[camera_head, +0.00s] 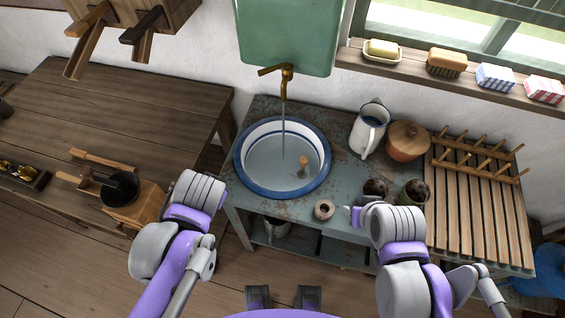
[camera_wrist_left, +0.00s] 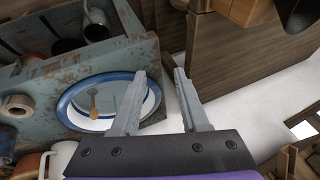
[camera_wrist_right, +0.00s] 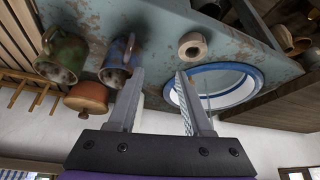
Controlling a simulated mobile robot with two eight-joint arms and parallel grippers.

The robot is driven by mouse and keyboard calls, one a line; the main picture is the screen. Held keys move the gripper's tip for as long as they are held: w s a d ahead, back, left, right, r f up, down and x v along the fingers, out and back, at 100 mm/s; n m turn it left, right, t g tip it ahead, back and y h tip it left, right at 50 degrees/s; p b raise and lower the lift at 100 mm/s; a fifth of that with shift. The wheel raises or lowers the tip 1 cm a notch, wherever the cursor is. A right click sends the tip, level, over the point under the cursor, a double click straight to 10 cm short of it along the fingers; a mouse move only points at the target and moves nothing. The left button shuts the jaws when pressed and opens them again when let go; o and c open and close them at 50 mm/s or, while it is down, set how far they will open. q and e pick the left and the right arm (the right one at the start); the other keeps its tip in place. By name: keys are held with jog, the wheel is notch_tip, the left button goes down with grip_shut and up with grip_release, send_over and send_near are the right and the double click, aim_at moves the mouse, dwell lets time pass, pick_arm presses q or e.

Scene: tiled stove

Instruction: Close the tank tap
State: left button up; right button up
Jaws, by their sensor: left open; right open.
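The green tank (camera_head: 288,35) hangs on the white wall at the top middle of the head view. Its brass tap (camera_head: 284,74) sticks out below it, with a handle pointing left. A thin stream of water (camera_head: 283,112) runs from the tap into the white basin with a blue rim (camera_head: 244,180). The stream also shows in the right wrist view (camera_wrist_right: 209,98). My left gripper (camera_wrist_left: 158,78) is open and empty, near the basin's left front. My right gripper (camera_wrist_right: 159,74) is open and empty, near two mugs at the stand's front right. Both are well apart from the tap.
On the blue-grey washstand (camera_head: 262,107) stand a white jug (camera_head: 367,138), a lidded clay pot (camera_head: 405,143), mugs (camera_head: 413,194) and a small roll (camera_head: 324,209). A pegged rack (camera_head: 477,158) is at right. A wooden shelf (camera_head: 130,15) overhangs upper left. The space before the tap is clear.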

dwell(0.4)
pick_arm(q)
jog(key=shift+c, duration=0.9)
jog(key=shift+w+d+r+m, duration=0.15)
jog(key=shift+m, duration=0.25)
jog(key=shift+c, duration=1.2)
jog(key=w+d+r+m+y, duration=0.1)
jog(key=m, duration=0.2)
jog(key=w+d+r+m, duration=0.1)
jog(key=d+r+m, duration=0.1)
jog(key=m, duration=0.1)
jog(key=w+d+r+m+t+y, duration=0.1)
jog(key=w+m, duration=0.1)
jog(key=shift+d+r+m+y, duration=0.3)
jog(key=shift+m, duration=0.1)
grip_shut()
jog(key=m+t+y, duration=0.4)
jog(key=m+t, duration=0.3)
jog(key=m, duration=0.9)
send_near(269, 71)
jog(key=shift+h, duration=0.3)
jog(key=b+x, duration=0.1)
jog(key=x, duration=0.6)
jog(key=shift+s+a, duration=0.1)
jog(key=shift+s, duration=0.05)
